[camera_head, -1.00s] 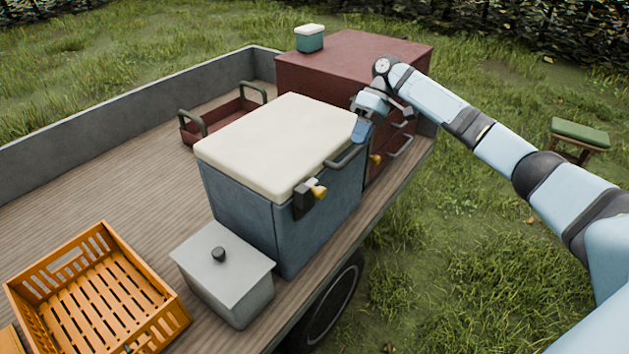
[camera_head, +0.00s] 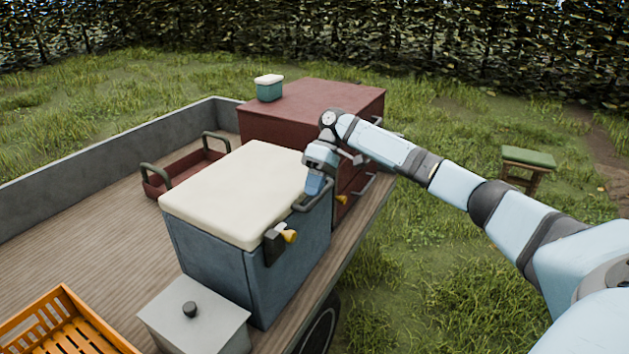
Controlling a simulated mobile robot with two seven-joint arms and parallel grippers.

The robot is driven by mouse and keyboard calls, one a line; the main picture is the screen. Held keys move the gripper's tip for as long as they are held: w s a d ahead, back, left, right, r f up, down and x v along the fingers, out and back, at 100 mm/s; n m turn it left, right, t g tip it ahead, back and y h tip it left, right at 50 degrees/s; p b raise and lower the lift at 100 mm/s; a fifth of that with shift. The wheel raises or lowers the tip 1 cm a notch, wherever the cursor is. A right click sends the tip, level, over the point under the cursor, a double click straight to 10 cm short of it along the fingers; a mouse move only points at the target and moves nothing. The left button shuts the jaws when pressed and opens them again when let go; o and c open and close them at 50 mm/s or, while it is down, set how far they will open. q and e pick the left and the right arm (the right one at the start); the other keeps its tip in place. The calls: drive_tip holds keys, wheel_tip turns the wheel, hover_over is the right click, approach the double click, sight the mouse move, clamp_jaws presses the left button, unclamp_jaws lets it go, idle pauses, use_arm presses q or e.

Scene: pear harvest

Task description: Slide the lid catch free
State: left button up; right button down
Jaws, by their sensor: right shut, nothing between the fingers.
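A blue cooler box (camera_head: 215,264) with a closed cream lid (camera_head: 240,192) stands on the trailer bed. A catch with a yellow knob (camera_head: 289,236) on a dark mount sits at the lid's front edge, near the front corner. A dark bar handle (camera_head: 316,196) is on the same side, further back. My right gripper (camera_head: 313,190) is shut and empty, pointing down at the far end of this handle, apart from the catch; whether it touches the handle I cannot tell. My left gripper is out of view.
A dark red cabinet (camera_head: 310,100) with handles stands behind the cooler, a small teal box (camera_head: 269,90) on top. A grey lidded box (camera_head: 195,318) stands in front, an orange crate (camera_head: 62,325) at lower left, a red tray (camera_head: 180,172) behind. A green stool (camera_head: 528,158) stands on the grass.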

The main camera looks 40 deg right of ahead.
sight(284, 234)
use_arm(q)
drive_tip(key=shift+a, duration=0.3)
use_arm(e)
drive_tip(key=s+a+f, duration=0.2)
drive_tip(key=a+f, duration=0.3)
drive_tip(key=a, duration=0.1)
drive_tip(key=shift+s+a, duration=0.4)
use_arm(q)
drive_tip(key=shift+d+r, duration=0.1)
use_arm(e)
drive_tip(key=shift+f, duration=0.1)
